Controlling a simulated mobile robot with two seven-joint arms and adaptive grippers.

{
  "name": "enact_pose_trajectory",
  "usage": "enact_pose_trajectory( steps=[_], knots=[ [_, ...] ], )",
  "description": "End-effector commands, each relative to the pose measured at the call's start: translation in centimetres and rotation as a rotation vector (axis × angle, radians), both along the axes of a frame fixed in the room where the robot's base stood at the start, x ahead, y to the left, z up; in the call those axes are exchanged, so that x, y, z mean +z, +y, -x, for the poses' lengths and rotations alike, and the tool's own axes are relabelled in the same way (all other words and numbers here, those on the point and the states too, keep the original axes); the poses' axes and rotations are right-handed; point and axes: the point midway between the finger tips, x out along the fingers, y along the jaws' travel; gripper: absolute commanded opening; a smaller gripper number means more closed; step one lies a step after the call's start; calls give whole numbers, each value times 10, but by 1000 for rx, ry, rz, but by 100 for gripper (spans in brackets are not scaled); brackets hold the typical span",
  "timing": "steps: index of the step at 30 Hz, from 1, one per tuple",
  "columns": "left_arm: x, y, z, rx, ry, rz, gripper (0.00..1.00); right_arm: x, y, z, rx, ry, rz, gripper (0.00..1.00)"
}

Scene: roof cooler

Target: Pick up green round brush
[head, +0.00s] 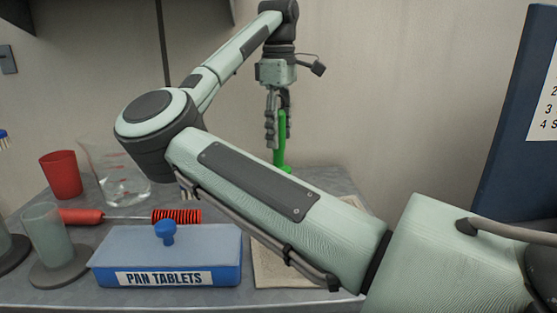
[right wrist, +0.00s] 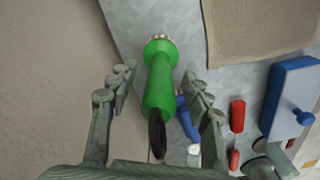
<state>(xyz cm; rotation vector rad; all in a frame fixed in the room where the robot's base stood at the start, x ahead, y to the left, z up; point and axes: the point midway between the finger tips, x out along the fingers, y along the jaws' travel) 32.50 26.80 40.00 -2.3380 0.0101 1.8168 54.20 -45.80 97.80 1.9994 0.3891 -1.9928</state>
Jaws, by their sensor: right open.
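The green round brush (head: 281,140) stands near the back wall on the grey counter, its lower part hidden behind my right arm in the head view. In the right wrist view the green brush (right wrist: 159,85) points away from the camera, pale bristles at the far end and a dark tip near the palm. My right gripper (head: 277,125) hangs from above at the brush. Its fingers (right wrist: 158,85) are open, one on each side of the brush, with visible gaps. My left gripper is not in view.
A beige cloth (right wrist: 255,25) lies on the counter. The wall is close behind the brush.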

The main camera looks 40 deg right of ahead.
Motion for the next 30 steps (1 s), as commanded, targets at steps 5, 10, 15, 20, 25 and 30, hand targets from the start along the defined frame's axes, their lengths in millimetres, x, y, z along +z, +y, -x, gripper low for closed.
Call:
enact_pose_trajectory(
  steps=[5, 10, 15, 20, 25, 30],
  knots=[
    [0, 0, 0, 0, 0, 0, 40, -1, 0, 0, 0, 0, 1, 49],
    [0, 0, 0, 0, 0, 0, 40, -1, 0, 0, 0, 1, 1, 33],
    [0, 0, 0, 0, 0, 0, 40, 0, 0, 0, 0, 1, 1, 12],
    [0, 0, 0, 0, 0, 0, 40, 0, 0, 0, 0, 1, 1, 0],
    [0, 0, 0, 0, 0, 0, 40, 0, 0, 0, 0, 1, 1, 0],
    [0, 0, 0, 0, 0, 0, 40, 1, 0, 0, 0, 0, 2, 0]
  ],
)
